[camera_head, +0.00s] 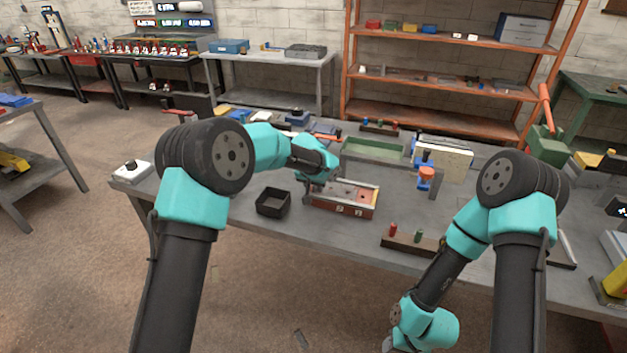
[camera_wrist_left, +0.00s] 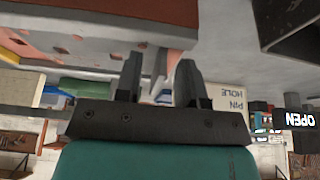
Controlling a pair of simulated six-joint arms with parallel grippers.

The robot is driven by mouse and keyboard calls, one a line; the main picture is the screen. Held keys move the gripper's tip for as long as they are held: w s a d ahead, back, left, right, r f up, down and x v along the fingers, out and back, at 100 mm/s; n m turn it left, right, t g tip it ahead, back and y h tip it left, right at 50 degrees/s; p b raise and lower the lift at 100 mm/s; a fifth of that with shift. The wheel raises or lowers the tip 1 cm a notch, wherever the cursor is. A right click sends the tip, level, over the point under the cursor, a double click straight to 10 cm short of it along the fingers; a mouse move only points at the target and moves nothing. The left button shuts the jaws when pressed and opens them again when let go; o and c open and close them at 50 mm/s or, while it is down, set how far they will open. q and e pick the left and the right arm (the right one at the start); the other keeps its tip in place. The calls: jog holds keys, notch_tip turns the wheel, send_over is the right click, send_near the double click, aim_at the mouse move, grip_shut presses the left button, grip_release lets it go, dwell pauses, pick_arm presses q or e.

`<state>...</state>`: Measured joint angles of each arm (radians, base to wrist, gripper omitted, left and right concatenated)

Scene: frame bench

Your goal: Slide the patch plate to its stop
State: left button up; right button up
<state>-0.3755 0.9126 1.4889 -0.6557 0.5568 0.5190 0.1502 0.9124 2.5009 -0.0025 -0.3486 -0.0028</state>
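The red-sided fixture (camera_head: 343,208) stands on the bench with a pale plate that has red spots (camera_head: 352,190) in its top; I take this to be the patch plate. My left gripper (camera_head: 322,176) is at the fixture's left back end, low over it. In the left wrist view, the two dark fingers (camera_wrist_left: 159,78) stand apart, close to the fixture's pale edge (camera_wrist_left: 90,25). A thin pale piece shows between them, and I cannot tell whether they touch it. My right arm reaches down in front of the bench, and its fingers are not visible.
A black open box (camera_head: 272,203) stands left of the fixture. A dark block with red and green pegs (camera_head: 411,243) lies at the front right. A green tray (camera_head: 372,150) and a pale panel (camera_head: 443,159) stand behind. An orange-topped post (camera_head: 426,176) stands right.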

pick_arm(q)
grip_shut()
dwell(0.4)
